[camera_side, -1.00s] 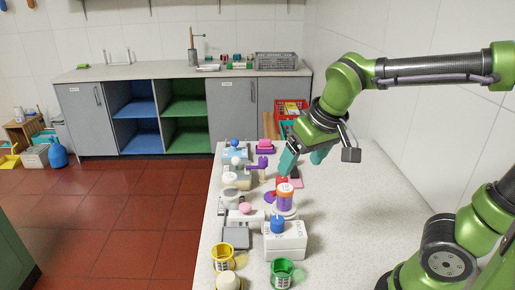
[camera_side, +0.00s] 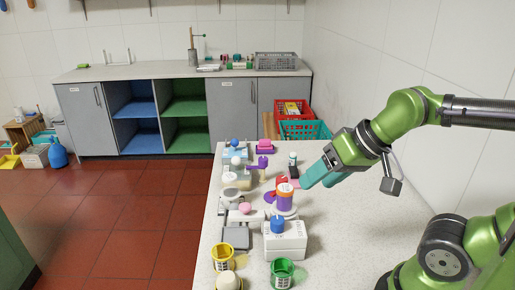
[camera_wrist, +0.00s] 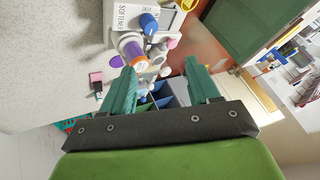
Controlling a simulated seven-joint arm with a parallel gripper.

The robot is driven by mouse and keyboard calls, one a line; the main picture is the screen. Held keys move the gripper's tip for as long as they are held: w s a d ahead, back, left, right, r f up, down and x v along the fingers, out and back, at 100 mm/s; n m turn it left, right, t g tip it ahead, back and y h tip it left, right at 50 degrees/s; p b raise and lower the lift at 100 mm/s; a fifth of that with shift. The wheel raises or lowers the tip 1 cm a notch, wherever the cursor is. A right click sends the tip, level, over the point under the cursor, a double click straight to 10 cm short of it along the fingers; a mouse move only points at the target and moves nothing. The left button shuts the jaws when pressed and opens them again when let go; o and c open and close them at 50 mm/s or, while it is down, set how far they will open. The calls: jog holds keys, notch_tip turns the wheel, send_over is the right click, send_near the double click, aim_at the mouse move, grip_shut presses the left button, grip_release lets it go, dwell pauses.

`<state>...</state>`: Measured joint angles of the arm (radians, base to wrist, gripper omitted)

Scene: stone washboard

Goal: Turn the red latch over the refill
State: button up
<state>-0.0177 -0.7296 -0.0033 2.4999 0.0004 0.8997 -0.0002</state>
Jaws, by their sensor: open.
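A small red piece (camera_side: 282,182), which looks like the red latch, shows in the side view just behind an orange and purple canister with a white top (camera_side: 285,198). The canister partly hides it, and I cannot tell how the piece is turned or which thing is the refill. The canister also shows in the wrist view (camera_wrist: 134,52), near the left fingertip; the red piece is not clear there. My gripper (camera_side: 308,183) has teal fingers and points down to the left, just right of the canister. It is open and empty, and the fingers stand wide apart in the wrist view (camera_wrist: 162,73).
A white box with a blue knob (camera_side: 286,244) stands in front of the canister. Yellow (camera_side: 222,258) and green (camera_side: 282,273) tubs stand at the near edge. Several small items line the counter's left side. Teal (camera_side: 305,131) and red baskets stand behind. The right counter (camera_side: 365,215) is clear.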

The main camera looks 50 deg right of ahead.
jog(key=w+d+m+g, duration=0.1)
jog(key=w+g, duration=0.1)
jog(key=w, duration=0.4)
notch_tip(320, 180, up, 4)
jog(key=f+m+g+h, duration=0.15)
jog(key=m+g, duration=0.35)
jog(key=m, duration=0.9)
send_over(282, 178)
jog(key=r, duration=0.1)
jog(key=shift+h, duration=0.35)
notch_tip(282, 178, down, 16)
jog(key=shift+f, duration=0.2)
jog(key=c, duration=1)
jog(key=shift+n, duration=0.3)
jog(key=shift+c, duration=0.2)
